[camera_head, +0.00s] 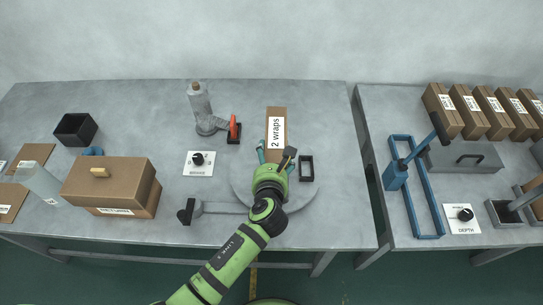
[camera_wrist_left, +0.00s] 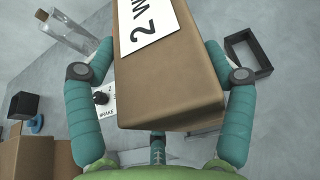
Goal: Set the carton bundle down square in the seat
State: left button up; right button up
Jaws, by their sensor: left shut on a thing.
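The carton bundle (camera_head: 276,112) is a tall brown box with a white label reading "2 wraps". My left gripper (camera_head: 276,152) is shut on it, and the teal fingers flank its sides in the left wrist view, where the carton (camera_wrist_left: 170,85) fills the middle. A small black rectangular frame (camera_head: 306,168), which looks like the seat, lies just right of the gripper. It also shows empty in the left wrist view (camera_wrist_left: 264,68), right of the carton and apart from it. I cannot tell how high the carton is held. My right gripper is not in view.
A grey round plate (camera_head: 243,190) lies under my gripper. A large lidded box (camera_head: 110,185) is further left. Several cartons (camera_head: 470,112) stand on the right table.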

pick_arm(q)
jog(key=shift+d+f+b, duration=0.1)
jog(key=shift+f+b, duration=0.55)
jog(key=shift+f, duration=1)
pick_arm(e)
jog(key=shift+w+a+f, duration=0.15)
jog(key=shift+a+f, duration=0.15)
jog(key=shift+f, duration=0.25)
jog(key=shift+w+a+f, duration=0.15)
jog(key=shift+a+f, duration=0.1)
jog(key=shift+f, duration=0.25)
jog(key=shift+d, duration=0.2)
pick_arm(q)
jog(key=o, duration=1.6)
jog(key=shift+f, duration=0.1)
jog(key=shift+s+f, duration=0.15)
jog(key=shift+f, duration=0.1)
jog(key=v, duration=1.2)
jog(key=shift+r, duration=0.25)
